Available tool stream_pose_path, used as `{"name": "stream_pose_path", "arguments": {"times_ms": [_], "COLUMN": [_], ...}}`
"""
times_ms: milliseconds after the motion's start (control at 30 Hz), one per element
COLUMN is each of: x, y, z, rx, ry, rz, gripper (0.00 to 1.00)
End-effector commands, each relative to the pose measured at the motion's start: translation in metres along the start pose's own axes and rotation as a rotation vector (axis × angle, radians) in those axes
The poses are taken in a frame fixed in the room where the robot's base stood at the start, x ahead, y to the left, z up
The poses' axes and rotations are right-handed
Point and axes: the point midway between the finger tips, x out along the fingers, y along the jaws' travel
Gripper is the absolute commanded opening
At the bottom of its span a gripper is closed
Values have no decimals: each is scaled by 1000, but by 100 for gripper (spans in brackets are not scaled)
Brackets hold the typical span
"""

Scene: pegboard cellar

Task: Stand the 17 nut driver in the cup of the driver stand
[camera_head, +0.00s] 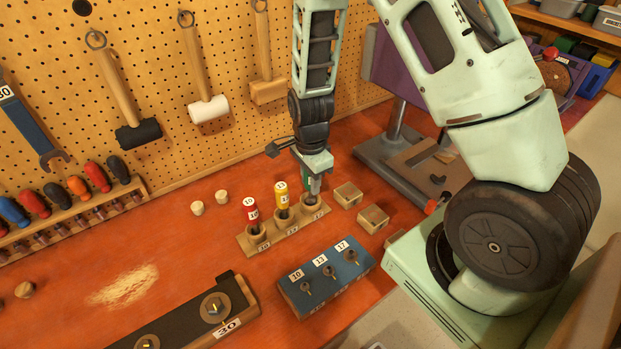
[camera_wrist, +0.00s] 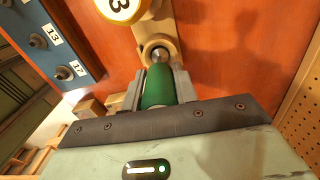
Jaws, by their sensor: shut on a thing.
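My gripper (camera_head: 314,183) is shut on the green-handled nut driver, whose handle (camera_wrist: 158,88) shows between the fingers in the wrist view. The wooden driver stand (camera_head: 252,247) has three cups in a row. A red driver (camera_head: 250,210) marked 10 and a yellow driver (camera_head: 282,195) stand in the other two cups. The held driver's metal end is at the mouth of the right-hand cup (camera_head: 312,205), by the 17 label. In the wrist view its end lines up with that cup's ring (camera_wrist: 147,47); how deep it sits cannot be told.
A blue nut block (camera_head: 325,283) labelled 10, 13 and 17 lies in front of the stand. Two small wooden blocks (camera_head: 348,194) (camera_head: 373,218) stand close on the right. A pegboard (camera_head: 240,130) with hanging mallets rises behind.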

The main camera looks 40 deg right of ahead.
Motion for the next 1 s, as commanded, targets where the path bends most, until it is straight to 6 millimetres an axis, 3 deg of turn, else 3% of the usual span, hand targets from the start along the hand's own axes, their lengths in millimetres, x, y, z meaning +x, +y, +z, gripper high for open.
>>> {"name": "stream_pose_path", "arguments": {"times_ms": [500,533,600,1000], "x": [10,10,10,6], "y": [0,0,0,0], "z": [0,0,0,0], "rx": [0,0,0,0], "ry": [0,0,0,0], "rz": [0,0,0,0], "gripper": [0,32,51,54]}}
